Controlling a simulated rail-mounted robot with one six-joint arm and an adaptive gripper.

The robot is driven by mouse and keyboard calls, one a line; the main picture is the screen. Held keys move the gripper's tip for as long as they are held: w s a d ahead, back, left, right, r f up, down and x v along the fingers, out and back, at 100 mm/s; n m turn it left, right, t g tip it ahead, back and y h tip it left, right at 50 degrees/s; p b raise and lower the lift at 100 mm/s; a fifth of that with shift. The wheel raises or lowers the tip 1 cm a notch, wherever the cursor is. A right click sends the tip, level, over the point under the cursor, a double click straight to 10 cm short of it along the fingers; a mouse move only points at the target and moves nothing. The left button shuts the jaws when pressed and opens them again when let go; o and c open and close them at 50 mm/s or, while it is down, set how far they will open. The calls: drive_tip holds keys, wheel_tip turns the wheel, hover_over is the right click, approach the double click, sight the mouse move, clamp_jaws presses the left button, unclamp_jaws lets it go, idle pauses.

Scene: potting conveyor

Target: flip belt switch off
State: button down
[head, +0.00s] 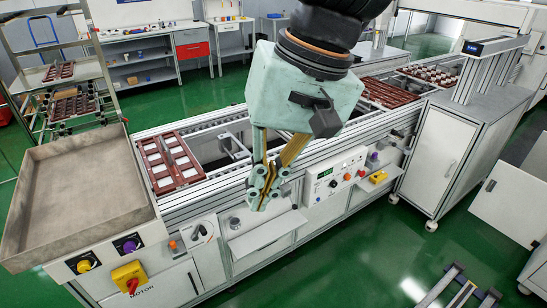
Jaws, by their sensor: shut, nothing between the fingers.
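My gripper (263,194) hangs in the middle of the head view with its fingers together and nothing between them. It is in front of the conveyor's (225,190) near side, above a small grey shelf. A white control panel (335,178) with a green display, knobs and buttons is just right of the fingers. A yellow box with a red rotary handle (131,278) is at lower left, by the word MOTOR. A smaller yellow box (378,177) is right of the panel. I cannot tell which control is the belt switch, nor read any switch position.
A brown tray with white-filled cells (171,162) sits on the conveyor's left part; more trays (385,92) are at right. A large empty grey bin (75,190) is at left. A white cabinet (440,150) stands at right. Green floor in front is mostly clear.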

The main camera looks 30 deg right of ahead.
drive_tip(key=w+d+f+m+t+y+p, duration=0.1)
drive_tip(key=w+d+f+m+y, duration=0.15)
drive_tip(key=w, duration=0.55)
drive_tip(key=w+d+f+m+y+p, duration=0.1)
drive_tip(key=w+d+f+m+p, duration=0.1)
drive_tip(key=w+m, duration=0.35)
drive_tip(key=w+d+f+m+t+y+p, duration=0.1)
drive_tip(key=w+d+f+m+y, duration=0.1)
drive_tip(key=w, duration=0.8)
drive_tip(key=w+d+f+m+t+p, duration=0.35)
drive_tip(key=w+d+f+m, duration=0.55)
drive_tip(key=d, duration=0.6)
drive_tip(key=w+d+f+m+t+h+p, duration=0.2)
drive_tip(key=d+f+m+t+h, duration=0.3)
drive_tip(key=d+f, duration=1.15)
drive_tip(key=s+d+f+m+g+h, duration=0.1)
drive_tip(key=s+d+f+m, duration=0.2)
drive_tip(key=d+f, duration=0.3)
drive_tip(key=s+d+f+m+g+h+p, duration=0.1)
drive_tip(key=s+d+f+m, duration=0.3)
drive_tip(key=d+f, duration=0.3)
drive_tip(key=shift+s+d+f+m, duration=0.15)
drive_tip(key=shift+s+f+m, duration=0.3)
drive_tip(key=shift+f, duration=1.4)
drive_tip(key=shift+f+h, duration=0.1)
drive_tip(key=shift+h, duration=0.15)
